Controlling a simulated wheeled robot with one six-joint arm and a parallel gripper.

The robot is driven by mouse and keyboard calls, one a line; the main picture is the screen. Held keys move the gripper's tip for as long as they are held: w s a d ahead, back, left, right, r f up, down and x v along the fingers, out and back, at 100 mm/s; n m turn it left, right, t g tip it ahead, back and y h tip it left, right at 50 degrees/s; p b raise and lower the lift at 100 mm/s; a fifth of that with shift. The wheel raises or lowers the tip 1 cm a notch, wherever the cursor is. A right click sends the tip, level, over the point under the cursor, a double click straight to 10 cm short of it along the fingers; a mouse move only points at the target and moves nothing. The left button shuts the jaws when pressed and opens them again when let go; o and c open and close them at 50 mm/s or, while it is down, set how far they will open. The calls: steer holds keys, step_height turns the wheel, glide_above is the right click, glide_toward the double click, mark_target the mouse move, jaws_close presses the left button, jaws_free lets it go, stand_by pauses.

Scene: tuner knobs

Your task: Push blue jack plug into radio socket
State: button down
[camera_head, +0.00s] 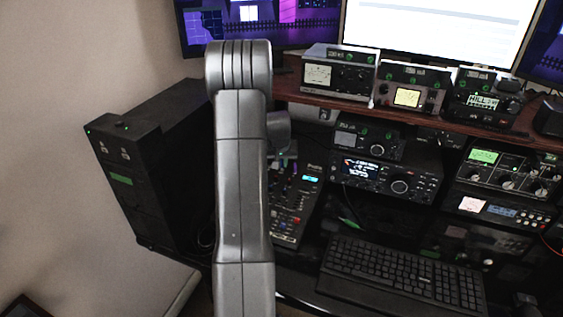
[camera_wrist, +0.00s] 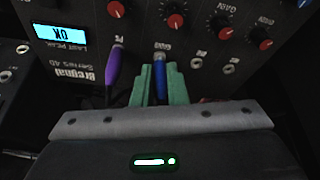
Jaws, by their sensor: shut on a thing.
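My gripper (camera_wrist: 159,72) has green fingers that are shut on the blue jack plug (camera_wrist: 159,80) in the wrist view. The plug's front end points up the picture at a socket in the dark radio panel (camera_wrist: 195,50). It looks very near or at the socket, and I cannot tell how deep it sits. A purple plug (camera_wrist: 112,68) stands in a socket just left of it.
Red-capped knobs (camera_wrist: 175,20) and two bare sockets (camera_wrist: 196,63) lie close above and right of the plug. In the head view a keyboard (camera_head: 400,275), a black cabinet (camera_head: 145,165) and stacked radio units (camera_head: 392,178) crowd the desk.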

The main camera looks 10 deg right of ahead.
steer(key=shift+f+b, duration=0.4)
steer(key=shift+f, duration=0.15)
steer(key=c, duration=1.4)
jaws_free()
steer(key=shift+o, duration=0.2)
steer(key=v, duration=1.3)
steer(key=shift+r+b, duration=0.3)
steer(key=shift+r, duration=0.15)
steer(key=x, duration=1.3)
steer(key=shift+f+p, duration=0.35)
steer(key=shift+f, duration=0.05)
steer(key=shift+r, duration=0.3)
